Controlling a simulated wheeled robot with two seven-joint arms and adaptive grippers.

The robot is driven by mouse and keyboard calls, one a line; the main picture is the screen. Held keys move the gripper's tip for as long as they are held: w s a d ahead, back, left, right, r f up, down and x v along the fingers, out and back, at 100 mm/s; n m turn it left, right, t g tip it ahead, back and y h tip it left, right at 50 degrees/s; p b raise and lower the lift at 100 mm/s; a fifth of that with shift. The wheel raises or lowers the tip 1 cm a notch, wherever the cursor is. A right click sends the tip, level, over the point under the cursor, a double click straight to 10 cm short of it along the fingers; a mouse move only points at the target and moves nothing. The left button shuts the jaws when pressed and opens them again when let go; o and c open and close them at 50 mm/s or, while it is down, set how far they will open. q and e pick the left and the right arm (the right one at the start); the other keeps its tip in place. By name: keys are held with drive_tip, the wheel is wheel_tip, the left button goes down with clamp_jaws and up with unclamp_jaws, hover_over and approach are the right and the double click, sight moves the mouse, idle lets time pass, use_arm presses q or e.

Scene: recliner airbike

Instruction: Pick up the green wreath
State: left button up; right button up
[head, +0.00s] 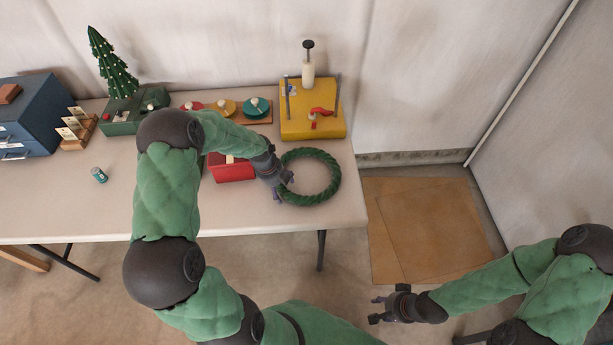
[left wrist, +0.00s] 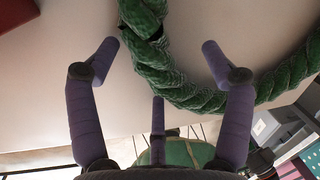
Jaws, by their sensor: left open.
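The green wreath (head: 335,178), a twisted ring, lies flat on the table near its right front corner. In the left wrist view its rope (left wrist: 182,92) runs across the upper middle and off to the right. My left gripper (head: 284,190) is at the wreath's left side in the head view. In the left wrist view the left gripper (left wrist: 160,58) has its fingers spread, with the wreath's rope running across the space ahead of and between them. Whether they touch it I cannot tell. My right gripper (head: 378,309) hangs away from the table at lower right, its fingers apart and empty.
The table (head: 232,218) ends just right of the wreath. A red box (head: 228,172) stands left of the wreath, and a yellow box (head: 312,128) with a pump stands behind it. Brown sheets (head: 425,225) lie on the floor.

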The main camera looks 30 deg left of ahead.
use_arm(q)
drive_tip(key=shift+c, duration=0.3)
drive_tip(key=shift+r, duration=0.1)
drive_tip(key=c, duration=1.4)
drive_tip(key=shift+r+p, duration=0.3)
drive_tip(key=shift+r, duration=0.15)
wheel_tip(320, 180, up, 2)
drive_tip(key=shift+r+p, duration=0.2)
drive_tip(key=shift+p, duration=0.35)
drive_tip(key=s+d+r+p, duration=0.1)
drive_tip(key=s+r, duration=0.2)
drive_tip(key=s, duration=0.1)
drive_tip(key=s+d+r+p, duration=0.2)
drive_tip(key=s+r, duration=0.1)
drive_tip(key=s, duration=0.1)
drive_tip(key=s+d+r+p, duration=0.1)
drive_tip(key=s+d+r, duration=0.1)
drive_tip(key=s, duration=0.3)
drive_tip(key=shift+d+r, duration=0.15)
drive_tip(key=shift+r, duration=0.7)
